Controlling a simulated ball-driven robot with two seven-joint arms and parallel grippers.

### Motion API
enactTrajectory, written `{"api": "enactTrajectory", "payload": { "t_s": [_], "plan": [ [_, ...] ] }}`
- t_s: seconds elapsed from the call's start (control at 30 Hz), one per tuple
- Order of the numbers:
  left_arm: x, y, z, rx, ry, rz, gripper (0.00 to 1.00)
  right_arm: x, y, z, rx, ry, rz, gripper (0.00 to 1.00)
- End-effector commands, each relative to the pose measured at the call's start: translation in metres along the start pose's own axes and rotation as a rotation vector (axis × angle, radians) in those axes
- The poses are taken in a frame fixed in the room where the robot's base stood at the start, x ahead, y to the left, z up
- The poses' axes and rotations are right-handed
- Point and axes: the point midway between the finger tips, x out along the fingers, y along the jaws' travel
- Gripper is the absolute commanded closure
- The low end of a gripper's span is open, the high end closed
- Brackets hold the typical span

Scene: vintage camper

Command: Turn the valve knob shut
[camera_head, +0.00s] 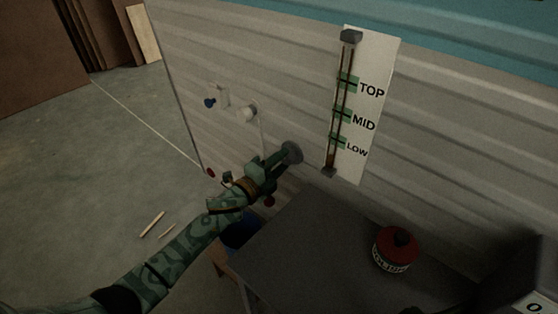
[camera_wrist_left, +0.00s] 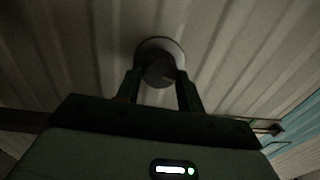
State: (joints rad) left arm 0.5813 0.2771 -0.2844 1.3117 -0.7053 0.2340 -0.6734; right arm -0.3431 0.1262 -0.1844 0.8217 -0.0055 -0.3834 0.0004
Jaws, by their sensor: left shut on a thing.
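A round dark grey knob (camera_head: 291,152) sits on the ribbed camper wall, left of the level gauge. My left gripper (camera_head: 276,165) reaches it from the lower left and is shut on it. In the left wrist view, the knob (camera_wrist_left: 160,68) lies between the two fingertips, with a paler round plate behind it against the wall. The fingers hide part of the knob's sides in the head view. My right gripper is not in view.
A gauge board (camera_head: 371,75) marked TOP, MID and LOW hangs right of the knob. A dark table (camera_head: 310,235) stands below, with a red canister (camera_head: 394,250) on it. Wooden sticks (camera_head: 152,223) lie on the open floor.

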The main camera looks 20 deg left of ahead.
Motion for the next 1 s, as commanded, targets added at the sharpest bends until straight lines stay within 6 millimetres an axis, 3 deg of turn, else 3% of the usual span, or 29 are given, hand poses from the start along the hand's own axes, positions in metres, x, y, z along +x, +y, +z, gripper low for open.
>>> {"api": "enactTrajectory", "payload": {
  "t_s": [0.4,0.67,1.0],
  "plan": [
    [0.0,-0.001,0.001,-0.202,-0.014,-0.002,0.85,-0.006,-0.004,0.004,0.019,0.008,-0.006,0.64],
    [0.0,0.001,0.001,-0.236,-0.016,-0.001,0.85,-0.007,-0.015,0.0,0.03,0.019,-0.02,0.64],
    [0.0,0.001,0.001,-0.238,-0.016,0.0,0.85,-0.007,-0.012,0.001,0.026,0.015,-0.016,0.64]
  ]
}}
